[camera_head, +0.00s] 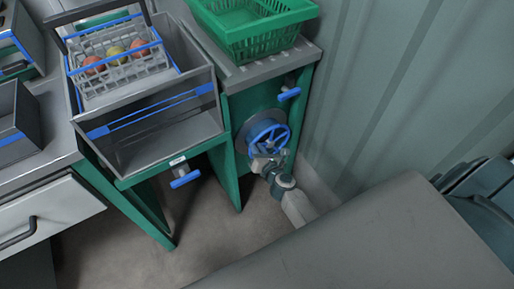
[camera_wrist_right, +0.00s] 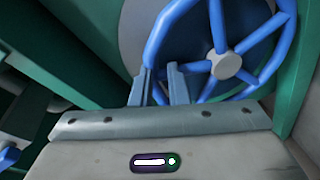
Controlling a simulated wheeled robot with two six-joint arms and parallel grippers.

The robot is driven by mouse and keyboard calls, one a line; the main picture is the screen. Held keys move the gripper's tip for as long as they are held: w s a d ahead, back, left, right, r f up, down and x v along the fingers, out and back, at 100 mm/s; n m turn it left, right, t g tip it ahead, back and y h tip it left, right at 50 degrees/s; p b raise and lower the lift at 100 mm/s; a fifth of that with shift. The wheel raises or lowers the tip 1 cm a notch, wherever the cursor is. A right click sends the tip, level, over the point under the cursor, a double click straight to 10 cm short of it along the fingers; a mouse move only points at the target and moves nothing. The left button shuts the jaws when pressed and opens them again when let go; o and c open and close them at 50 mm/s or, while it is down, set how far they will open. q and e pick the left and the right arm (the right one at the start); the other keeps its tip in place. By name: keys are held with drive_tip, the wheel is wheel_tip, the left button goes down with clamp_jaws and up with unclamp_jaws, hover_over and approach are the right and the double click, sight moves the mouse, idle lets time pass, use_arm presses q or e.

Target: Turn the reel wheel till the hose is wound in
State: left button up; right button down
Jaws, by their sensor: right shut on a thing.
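The blue reel wheel (camera_head: 277,131) is mounted upright on the green cabinet's front, in front of a round grey disc (camera_head: 245,133). My right gripper (camera_head: 262,158) is at the wheel's lower rim. In the right wrist view the wheel (camera_wrist_right: 225,66) fills the upper right, with its pale hub and blue spokes. The gripper's two fingers (camera_wrist_right: 164,84) are shut on the wheel's rim at its lower left. The hose cannot be made out in either view. My left gripper is not in view.
Blue-handled valves stick out above the wheel (camera_head: 289,95) and to the left (camera_head: 186,178). A green crate (camera_head: 262,40) stands on the cabinet. A corrugated wall (camera_head: 385,85) is close on the right.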

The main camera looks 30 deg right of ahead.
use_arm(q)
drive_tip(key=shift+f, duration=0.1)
use_arm(e)
drive_tip(key=c, duration=1.4)
unclamp_jaws()
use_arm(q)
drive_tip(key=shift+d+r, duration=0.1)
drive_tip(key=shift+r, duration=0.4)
use_arm(e)
drive_tip(key=v, duration=1)
drive_tip(key=shift+s, duration=0.4)
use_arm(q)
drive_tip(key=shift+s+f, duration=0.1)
